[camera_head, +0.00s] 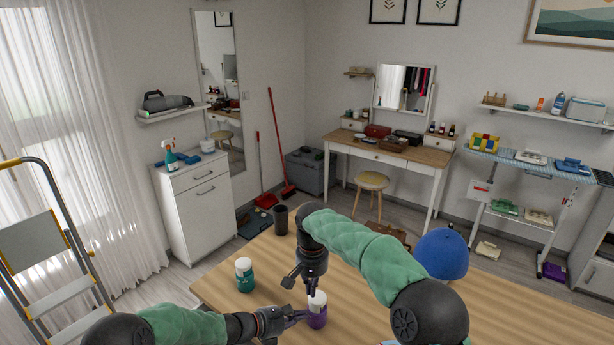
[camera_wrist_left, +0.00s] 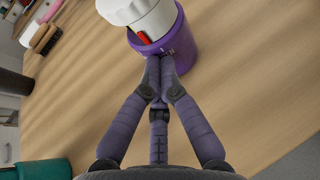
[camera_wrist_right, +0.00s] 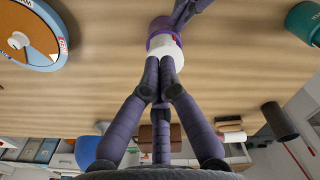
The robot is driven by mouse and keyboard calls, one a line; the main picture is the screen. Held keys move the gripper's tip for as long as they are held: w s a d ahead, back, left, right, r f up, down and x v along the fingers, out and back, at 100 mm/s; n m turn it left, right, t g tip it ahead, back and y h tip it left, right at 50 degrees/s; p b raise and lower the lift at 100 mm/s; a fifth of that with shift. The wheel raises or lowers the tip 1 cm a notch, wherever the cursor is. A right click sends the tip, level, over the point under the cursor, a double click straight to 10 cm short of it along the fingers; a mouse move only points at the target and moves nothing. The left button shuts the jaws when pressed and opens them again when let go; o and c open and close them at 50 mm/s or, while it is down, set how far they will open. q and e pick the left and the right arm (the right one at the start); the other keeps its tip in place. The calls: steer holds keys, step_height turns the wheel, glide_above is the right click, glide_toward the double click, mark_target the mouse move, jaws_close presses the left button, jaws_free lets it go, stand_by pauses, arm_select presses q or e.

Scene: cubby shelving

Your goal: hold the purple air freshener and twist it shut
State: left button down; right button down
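The purple air freshener (camera_head: 317,318) stands on the wooden table, with a white top (camera_head: 317,298) above its purple body. In the left wrist view the body (camera_wrist_left: 182,45) and white top (camera_wrist_left: 140,15) are partly cut off; red and green marks show between them. My left gripper (camera_head: 306,316) reaches the body's side from the left, its fingertips (camera_wrist_left: 160,65) against or just before the purple wall. My right gripper (camera_head: 314,289) comes from above; its fingertips (camera_wrist_right: 164,62) are at the white top (camera_wrist_right: 165,50). The frames do not show clearly whether either grips.
A teal jar with a white lid (camera_head: 244,273) stands left of the freshener. A dark cup (camera_head: 281,219) is at the table's far edge. A blue cap (camera_head: 442,254) lies to the right. A round blue-rimmed board (camera_wrist_right: 32,45) shows in the right wrist view. Bare tabletop lies between them.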

mark_target(317, 301)
steer(key=shift+d+r, duration=0.1)
steer(key=shift+r, duration=0.05)
steer(key=d+f, duration=0.3)
steer(key=f, duration=0.3)
steer(key=shift+s, duration=0.25)
stand_by(0.5)
steer(key=shift+w+a, duration=0.2)
steer(key=shift+w, duration=0.35)
stand_by(1.2)
steer(key=shift+a, duration=0.6)
steer(key=shift+w+a, duration=0.15)
steer(key=shift+a, duration=0.45)
stand_by(0.4)
steer(key=shift+s+a, duration=0.2)
steer(key=shift+s, duration=0.15)
